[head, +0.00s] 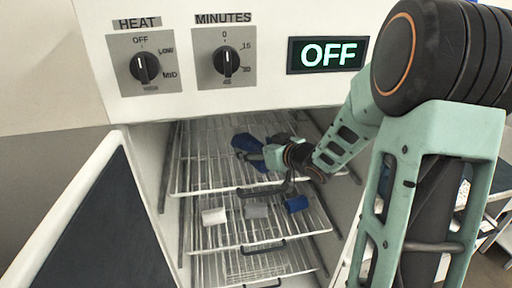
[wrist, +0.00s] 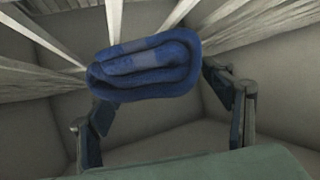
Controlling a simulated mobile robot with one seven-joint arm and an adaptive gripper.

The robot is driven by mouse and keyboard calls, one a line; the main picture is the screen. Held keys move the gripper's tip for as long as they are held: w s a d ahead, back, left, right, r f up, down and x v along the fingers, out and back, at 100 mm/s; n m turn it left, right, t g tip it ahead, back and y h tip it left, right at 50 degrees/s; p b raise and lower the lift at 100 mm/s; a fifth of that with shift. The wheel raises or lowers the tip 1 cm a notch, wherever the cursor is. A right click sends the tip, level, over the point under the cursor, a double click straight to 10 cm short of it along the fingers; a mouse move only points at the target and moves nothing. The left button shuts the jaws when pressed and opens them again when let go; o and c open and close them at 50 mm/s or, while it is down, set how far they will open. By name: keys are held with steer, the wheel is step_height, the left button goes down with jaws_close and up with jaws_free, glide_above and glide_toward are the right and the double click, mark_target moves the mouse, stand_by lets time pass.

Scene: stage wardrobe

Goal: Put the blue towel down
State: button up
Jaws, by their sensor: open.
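The rolled dark blue towel (head: 248,151) is on the upper wire rack inside the cabinet. It fills the middle of the wrist view (wrist: 145,65), its rolled end facing the camera. My gripper (head: 266,152) reaches in from the right beside the towel. In the wrist view my gripper (wrist: 158,98) is open, one finger at each side of the towel. The left finger is close to the towel's lower left, and the right finger is near its right end. I cannot tell whether either finger touches it.
The cabinet door (head: 92,225) stands open at left. Heat knob (head: 145,67) and minutes knob (head: 226,61) sit above; the display (head: 328,55) reads OFF.

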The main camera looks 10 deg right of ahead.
steer(key=shift+r, duration=0.15)
steer(key=shift+s+d+r, duration=0.1)
steer(key=shift+s+d, duration=0.05)
steer(key=shift+s, duration=0.1)
steer(key=p+v, duration=0.1)
steer(key=v, duration=1)
steer(key=shift+s, duration=0.2)
steer(key=shift+r, duration=0.1)
